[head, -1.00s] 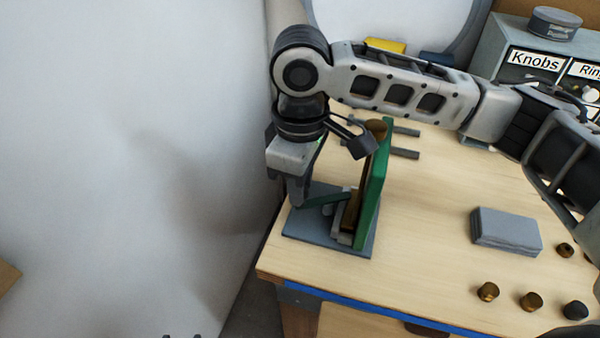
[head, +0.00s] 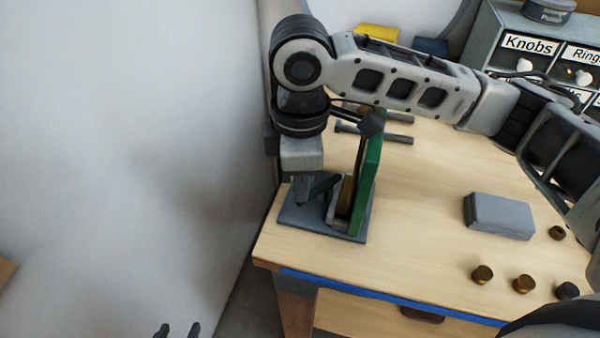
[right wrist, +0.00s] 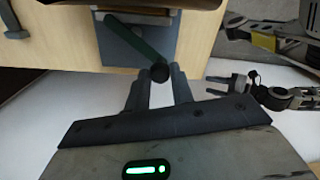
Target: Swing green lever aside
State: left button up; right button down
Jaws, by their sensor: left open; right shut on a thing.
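The dark green lever (head: 323,184) sits low on the grey base plate (head: 300,222), beside an upright green panel (head: 368,175). My right gripper (head: 301,198) reaches down from above and is shut on the lever's free end. The right wrist view shows the lever (right wrist: 135,38) running from upper left down to its round dark end between my right fingertips (right wrist: 158,78). My left gripper (head: 178,330) is open and empty at the bottom edge, off the table. It also shows in the right wrist view (right wrist: 230,84).
A brass-coloured part (head: 346,195) stands against the panel. Dark rods (head: 375,133) lie behind it. A grey block (head: 499,216) and several knobs (head: 482,274) are on the right of the table (head: 420,190). A labelled drawer unit (head: 530,50) stands at the back right.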

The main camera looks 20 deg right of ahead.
jog(key=shift+r, duration=0.1)
jog(key=c, duration=1.2)
grip_release()
notch_tip(320, 180, up, 16)
jog(key=shift+c, duration=0.3)
